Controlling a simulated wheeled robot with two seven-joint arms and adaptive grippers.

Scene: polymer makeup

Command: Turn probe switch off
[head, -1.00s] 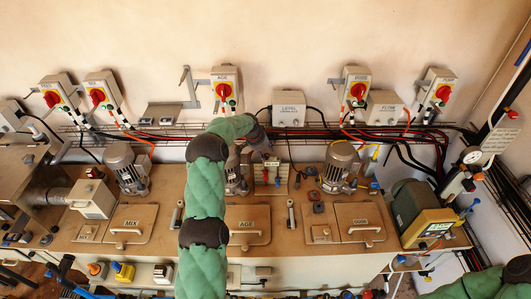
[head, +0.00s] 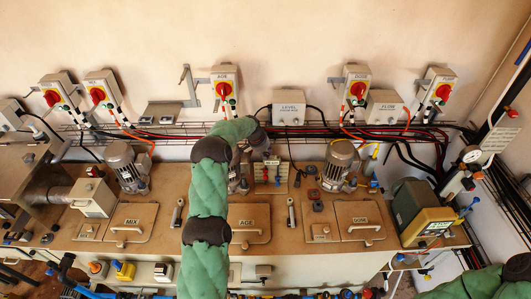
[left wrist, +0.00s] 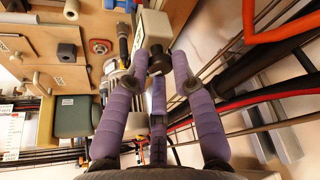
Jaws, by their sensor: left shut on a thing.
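A small panel with red and dark switch-like parts (head: 267,171) sits at the back of the bench, right of the middle motor. I cannot read which part is the probe switch. My left arm reaches over the bench to just above this panel. Its gripper is mostly hidden behind the wrist in the head view. In the left wrist view, the purple fingers of my left gripper (left wrist: 159,58) are closed in around a dark cylindrical part (left wrist: 159,62) below a pale box (left wrist: 155,27). My right gripper is out of view; only a piece of that arm shows.
A grey motor (head: 341,160) and hatches stand on the bench (head: 285,235). The cable tray (head: 300,130) runs along the wall behind, below rotary switches (head: 224,88) and a level box (head: 289,107). A green meter (head: 425,215) stands at the right.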

